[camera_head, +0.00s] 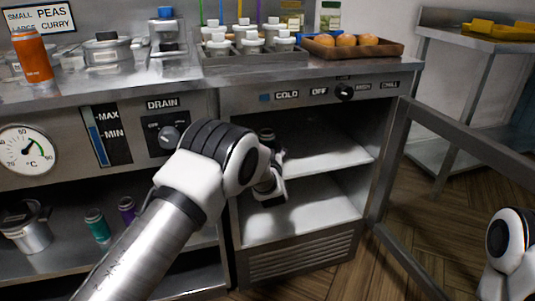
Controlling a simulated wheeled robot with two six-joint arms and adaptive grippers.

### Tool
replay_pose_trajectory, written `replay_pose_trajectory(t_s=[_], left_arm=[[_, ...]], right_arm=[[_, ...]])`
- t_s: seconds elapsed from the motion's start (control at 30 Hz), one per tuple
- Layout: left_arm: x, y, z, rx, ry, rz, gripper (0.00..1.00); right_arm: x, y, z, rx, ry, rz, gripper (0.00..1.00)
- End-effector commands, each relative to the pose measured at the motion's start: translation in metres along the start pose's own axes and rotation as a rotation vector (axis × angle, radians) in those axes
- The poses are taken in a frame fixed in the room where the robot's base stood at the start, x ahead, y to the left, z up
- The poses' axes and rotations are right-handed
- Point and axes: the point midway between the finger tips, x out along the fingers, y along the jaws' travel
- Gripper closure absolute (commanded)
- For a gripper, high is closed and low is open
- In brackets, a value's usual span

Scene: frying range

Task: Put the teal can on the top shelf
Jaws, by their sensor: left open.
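A teal can (97,225) stands upright on the open shelf at the lower left, beside a purple can (127,209). My left arm crosses in front of the counter, and my left gripper (277,158) is open inside the cold cabinet. It is at the left part of the cabinet's upper shelf (320,156), well to the right of the teal can. A small dark round-topped thing (266,134) shows just behind the gripper, mostly hidden; I cannot tell what it is. My right gripper is out of view; only part of my right arm shows at the right edge.
The cabinet's lower shelf (300,212) looks empty. Its open door (450,155) swings out to the right. A metal pot (27,229) stands left of the teal can. An orange bottle (32,57), bottle rack and wooden tray (352,50) of round orange-brown items crowd the counter.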

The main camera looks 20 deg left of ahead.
Motion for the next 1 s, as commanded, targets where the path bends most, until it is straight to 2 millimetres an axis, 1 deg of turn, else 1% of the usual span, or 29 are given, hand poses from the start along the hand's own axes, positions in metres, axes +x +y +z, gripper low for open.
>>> replay_pose_trajectory(t_s=[0.07, 0.17, 0.3, 0.4, 0.5, 0.6, 0.8, 0.87, 0.9, 0.97, 1.0], left_arm=[[-0.010, 0.001, -0.002, 0.003, -0.003, 0.001, 0.22], [-0.031, 0.001, -0.004, 0.005, -0.003, 0.003, 0.22], [-0.069, 0.001, -0.004, 0.006, -0.003, 0.004, 0.22], [-0.093, 0.001, -0.003, 0.005, -0.002, 0.003, 0.22], [-0.110, 0.001, -0.002, 0.003, -0.001, 0.003, 0.22], [-0.118, 0.000, -0.001, 0.001, -0.001, 0.001, 0.22], [-0.120, -0.001, 0.002, 0.002, -0.006, 0.001, 0.22], [-0.122, -0.006, 0.013, 0.014, -0.037, 0.004, 0.22], [-0.126, -0.014, 0.028, 0.029, -0.080, 0.009, 0.22], [-0.139, -0.031, 0.062, 0.064, -0.183, 0.023, 0.22], [-0.153, -0.046, 0.091, 0.094, -0.279, 0.037, 0.22]], right_arm=[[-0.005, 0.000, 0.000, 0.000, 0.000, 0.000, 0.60], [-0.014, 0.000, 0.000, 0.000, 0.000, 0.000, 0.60], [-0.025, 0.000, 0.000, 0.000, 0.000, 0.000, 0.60], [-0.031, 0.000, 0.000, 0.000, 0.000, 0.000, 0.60], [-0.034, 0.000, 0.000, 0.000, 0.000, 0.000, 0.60], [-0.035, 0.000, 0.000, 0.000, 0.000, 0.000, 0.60], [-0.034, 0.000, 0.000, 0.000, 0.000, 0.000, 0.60], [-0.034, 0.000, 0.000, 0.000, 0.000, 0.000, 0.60], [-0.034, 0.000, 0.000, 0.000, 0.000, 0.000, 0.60], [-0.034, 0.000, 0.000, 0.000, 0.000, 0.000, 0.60], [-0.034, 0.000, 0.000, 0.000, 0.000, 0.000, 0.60]])
